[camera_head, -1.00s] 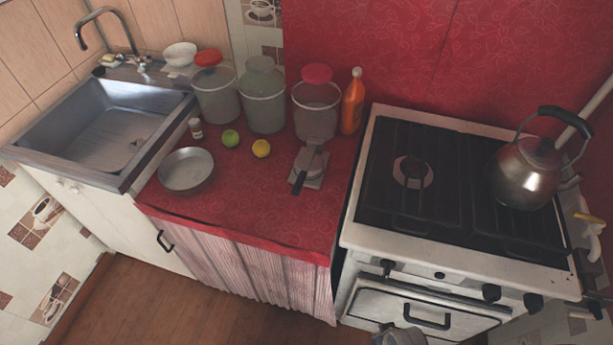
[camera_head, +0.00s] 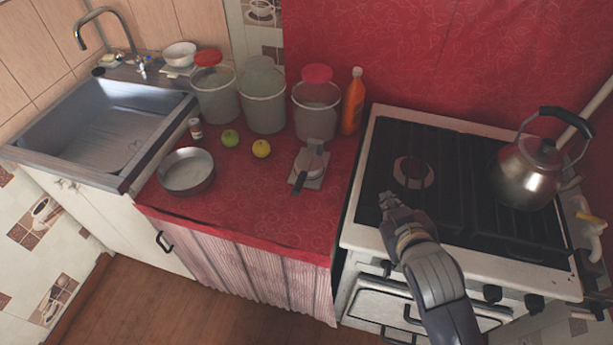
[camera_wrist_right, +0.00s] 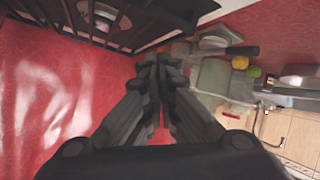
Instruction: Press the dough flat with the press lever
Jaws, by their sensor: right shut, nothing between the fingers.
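The dough press (camera_head: 310,166) sits on the red counter, left of the stove. It has a light base plate, a round pale top and a dark lever handle (camera_head: 299,181) that points toward the front. No dough can be made out on it. The press also shows in the right wrist view (camera_wrist_right: 214,41), near the top right, with its dark handle. My right gripper (camera_head: 388,201) is above the front left part of the stove, to the right of the press and apart from it. Its fingers (camera_wrist_right: 161,66) are together and hold nothing. My left gripper is not in view.
The stove (camera_head: 440,215) with a kettle (camera_head: 527,178) stands at the right. Jars (camera_head: 263,101) and an orange bottle (camera_head: 353,105) stand behind the press. A metal pan (camera_head: 187,171), an apple (camera_head: 230,138) and a lemon (camera_head: 261,148) are to its left. The front counter is clear.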

